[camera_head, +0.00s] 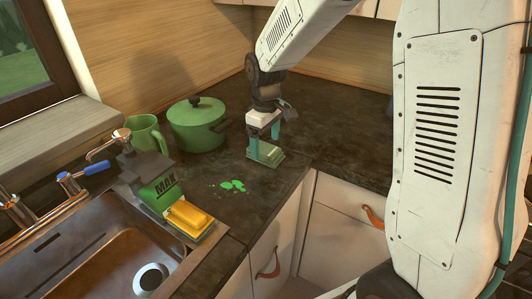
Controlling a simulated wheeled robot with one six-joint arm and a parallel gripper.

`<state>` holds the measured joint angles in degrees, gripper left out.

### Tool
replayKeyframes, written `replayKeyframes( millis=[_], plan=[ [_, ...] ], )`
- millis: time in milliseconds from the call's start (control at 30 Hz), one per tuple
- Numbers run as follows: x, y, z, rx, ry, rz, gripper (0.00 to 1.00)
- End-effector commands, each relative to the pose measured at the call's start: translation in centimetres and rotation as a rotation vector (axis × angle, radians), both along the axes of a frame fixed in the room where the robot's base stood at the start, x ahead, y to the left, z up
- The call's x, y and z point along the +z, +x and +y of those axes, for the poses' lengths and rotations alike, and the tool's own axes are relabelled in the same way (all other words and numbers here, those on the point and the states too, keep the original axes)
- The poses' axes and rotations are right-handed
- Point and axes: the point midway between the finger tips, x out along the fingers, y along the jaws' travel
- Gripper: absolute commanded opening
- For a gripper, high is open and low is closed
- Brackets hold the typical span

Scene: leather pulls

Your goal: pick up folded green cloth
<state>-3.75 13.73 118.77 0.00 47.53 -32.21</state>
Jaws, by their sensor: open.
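A small folded green cloth (268,155) lies on the dark countertop, near the inner corner of the counter. My gripper (264,142) points down right over the cloth, with its teal fingers open. The fingers reach down to the cloth or just above it; I cannot tell whether they touch it. The gripper hides part of the cloth's back.
A green pot (197,128) with a lid stands left of my gripper, with a green jug (147,134) beside it. Green splotches (233,185) mark the counter in front. A yellow sponge (186,217) lies by the sink (90,262). Counter right of the cloth is clear.

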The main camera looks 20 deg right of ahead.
Motion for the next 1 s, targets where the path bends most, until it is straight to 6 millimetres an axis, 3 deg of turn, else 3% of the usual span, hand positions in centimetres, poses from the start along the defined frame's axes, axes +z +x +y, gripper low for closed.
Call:
replayKeyframes(
  millis=[133,367,567,1000],
  plan=[
    [-1.52,-0.01,0.03,0.000,0.000,0.001,0.85],
    [-1.70,0.01,0.08,0.001,0.001,-0.001,0.85],
    [-1.69,0.01,0.08,0.001,0.001,-0.001,0.36],
    [-1.01,0.05,0.08,0.001,0.000,-0.002,0.36]
  ],
)
